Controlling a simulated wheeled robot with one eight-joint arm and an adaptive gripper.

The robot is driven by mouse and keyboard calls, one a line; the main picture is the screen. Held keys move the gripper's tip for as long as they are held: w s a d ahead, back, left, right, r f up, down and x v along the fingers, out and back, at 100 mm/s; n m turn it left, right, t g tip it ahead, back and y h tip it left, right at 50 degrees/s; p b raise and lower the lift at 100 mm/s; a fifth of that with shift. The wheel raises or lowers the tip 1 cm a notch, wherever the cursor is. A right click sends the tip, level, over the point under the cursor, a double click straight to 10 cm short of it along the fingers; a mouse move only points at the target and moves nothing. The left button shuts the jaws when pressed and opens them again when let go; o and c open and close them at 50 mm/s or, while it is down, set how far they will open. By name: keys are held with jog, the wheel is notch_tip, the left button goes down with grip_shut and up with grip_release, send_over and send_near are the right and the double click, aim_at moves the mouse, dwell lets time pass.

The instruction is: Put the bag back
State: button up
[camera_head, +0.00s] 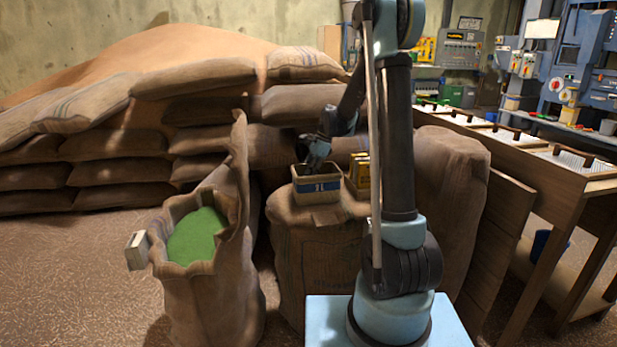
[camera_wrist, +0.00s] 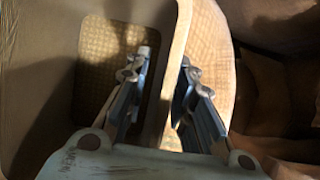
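An open burlap bag (camera_head: 212,285) with green contents (camera_head: 195,236) stands upright on the floor at the left front. A tan box with a dark "1L" label (camera_head: 318,188) sits on a full burlap sack (camera_head: 320,255). My gripper (camera_head: 312,160) is down at this box, right of the open bag. In the wrist view, my gripper (camera_wrist: 166,56) has its fingers apart, one inside the box and one outside, with the box wall (camera_wrist: 176,65) between them. A gap shows between the left finger and the wall. Contact of the right finger is unclear.
A yellow box (camera_head: 360,172) stands just right of the tan box. A pale block (camera_head: 137,250) is at the open bag's left rim. Stacked sacks (camera_head: 110,150) fill the back left. A wooden bench (camera_head: 540,195) is at the right. The left front floor is clear.

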jog(key=v, duration=1.1)
jog(key=shift+r, duration=0.3)
jog(key=s+d+r+n+t+h, duration=0.1)
jog(key=s+d+n, duration=0.3)
jog(key=s, duration=0.7)
jog(key=s+d+n+t+h, duration=0.1)
jog(key=s+d+n, duration=0.3)
jog(key=s, duration=0.7)
jog(key=s+d+f+n+h, duration=0.1)
jog(key=s+d+f+n, duration=0.2)
jog(key=s+f, duration=0.3)
jog(key=s+d+f+n+t+h, duration=0.1)
jog(key=s+d+f+n, duration=0.3)
jog(key=s, duration=0.8)
jog(key=shift+f+n, duration=0.3)
jog(key=shift+f, duration=0.55)
jog(key=shift+d, duration=0.1)
